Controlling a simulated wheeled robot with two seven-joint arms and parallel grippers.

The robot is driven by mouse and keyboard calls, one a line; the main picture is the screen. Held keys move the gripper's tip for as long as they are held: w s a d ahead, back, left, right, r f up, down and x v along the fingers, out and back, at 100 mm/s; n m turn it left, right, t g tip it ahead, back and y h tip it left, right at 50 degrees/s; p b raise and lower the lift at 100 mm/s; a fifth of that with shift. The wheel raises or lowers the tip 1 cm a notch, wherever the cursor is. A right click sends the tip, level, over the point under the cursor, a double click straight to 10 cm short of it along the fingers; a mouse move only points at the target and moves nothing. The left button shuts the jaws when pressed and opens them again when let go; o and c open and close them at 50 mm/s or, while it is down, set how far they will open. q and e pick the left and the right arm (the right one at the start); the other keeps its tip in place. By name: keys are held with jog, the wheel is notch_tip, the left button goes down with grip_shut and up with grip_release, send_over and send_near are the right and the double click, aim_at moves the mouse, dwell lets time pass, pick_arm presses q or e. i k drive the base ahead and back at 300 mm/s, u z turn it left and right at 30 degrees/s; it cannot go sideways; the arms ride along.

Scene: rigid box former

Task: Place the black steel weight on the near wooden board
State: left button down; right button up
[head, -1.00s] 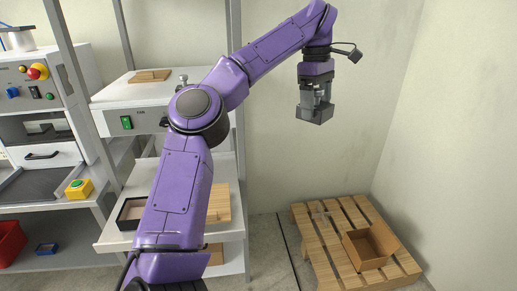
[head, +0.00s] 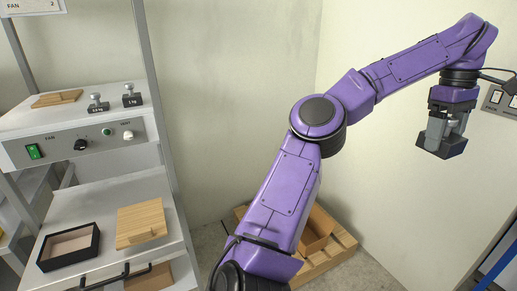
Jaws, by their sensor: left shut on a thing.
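My left gripper (head: 447,128) is at the upper right of the head view, high in front of the pale wall. It is shut on a dark block with a silvery stem, which looks like the black steel weight (head: 441,147); the fingers hide part of it. One wooden board (head: 140,222) with a small raised strip lies on the lower shelf, likely the near one. Another wooden board (head: 57,98) lies on top of the fan unit. The held weight is far to the right of both boards. My right gripper is out of view.
Two small dark weights with knobs, a left one (head: 97,104) and a right one (head: 132,97), stand on the fan unit. A black open box (head: 68,247) sits left of the lower board. A cardboard box (head: 316,230) on a slatted pallet (head: 338,247) is partly behind my arm.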

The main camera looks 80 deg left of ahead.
aim_at(141, 215)
jog(key=z, duration=0.1)
jog(key=k, duration=1.05)
jog(key=u, duration=2.1)
